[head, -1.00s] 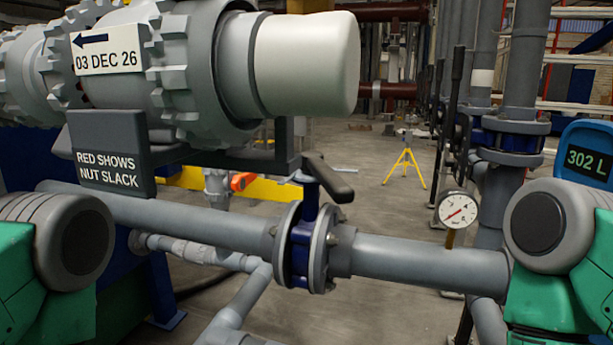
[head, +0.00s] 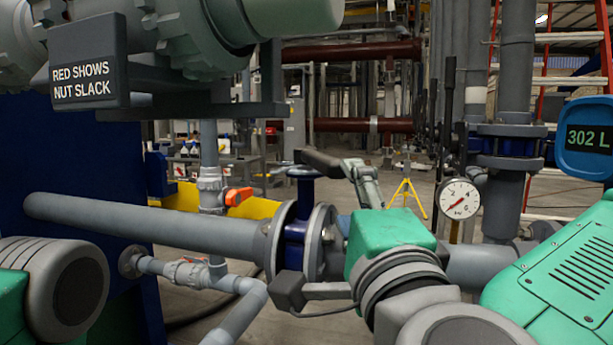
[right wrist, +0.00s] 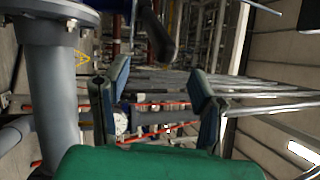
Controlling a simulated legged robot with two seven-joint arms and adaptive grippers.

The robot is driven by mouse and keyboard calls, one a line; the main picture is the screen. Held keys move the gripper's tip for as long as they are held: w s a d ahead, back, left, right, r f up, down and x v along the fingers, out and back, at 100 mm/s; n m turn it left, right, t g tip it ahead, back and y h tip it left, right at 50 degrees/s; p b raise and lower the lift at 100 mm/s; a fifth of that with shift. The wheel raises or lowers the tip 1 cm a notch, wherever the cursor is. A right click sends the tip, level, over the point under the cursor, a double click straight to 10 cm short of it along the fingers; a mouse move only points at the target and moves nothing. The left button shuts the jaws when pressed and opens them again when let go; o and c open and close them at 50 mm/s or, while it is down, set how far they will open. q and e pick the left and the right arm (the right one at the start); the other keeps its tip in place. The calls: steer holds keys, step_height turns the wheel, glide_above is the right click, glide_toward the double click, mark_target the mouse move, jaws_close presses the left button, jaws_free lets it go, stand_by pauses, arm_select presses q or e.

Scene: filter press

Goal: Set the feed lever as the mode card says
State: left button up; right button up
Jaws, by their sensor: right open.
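The feed lever (head: 322,160) is a dark handle on top of the blue valve (head: 297,232) in the grey horizontal pipe. It points right and slightly toward me in the head view. My right gripper (head: 358,172) is open, with its fingers near the lever's free end; I cannot tell whether they touch. In the right wrist view the open fingers (right wrist: 157,85) have nothing clearly between them, and a dark handle (right wrist: 158,38), seemingly the lever, lies beyond them. I cannot make out a mode card. My left gripper is out of view.
A sign (head: 88,68) reads "RED SHOWS NUT SLACK". A round gauge (head: 459,199) stands on the pipe to the right. A blue display (head: 588,139) reads 302 L. An orange-handled small valve (head: 238,196) sits left of the blue valve. A yellow tripod (head: 406,190) stands behind.

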mark_target(336, 179)
steer(key=x, duration=0.2)
steer(key=p+x, duration=0.1)
steer(key=x, duration=0.5)
steer(key=shift+a+r, duration=0.15)
steer(key=shift+a, duration=0.1)
steer(key=shift+w, duration=0.4)
steer(key=shift+d, duration=0.15)
steer(key=c, duration=1)
steer(key=shift+r, duration=0.1)
steer(key=shift+c, duration=0.5)
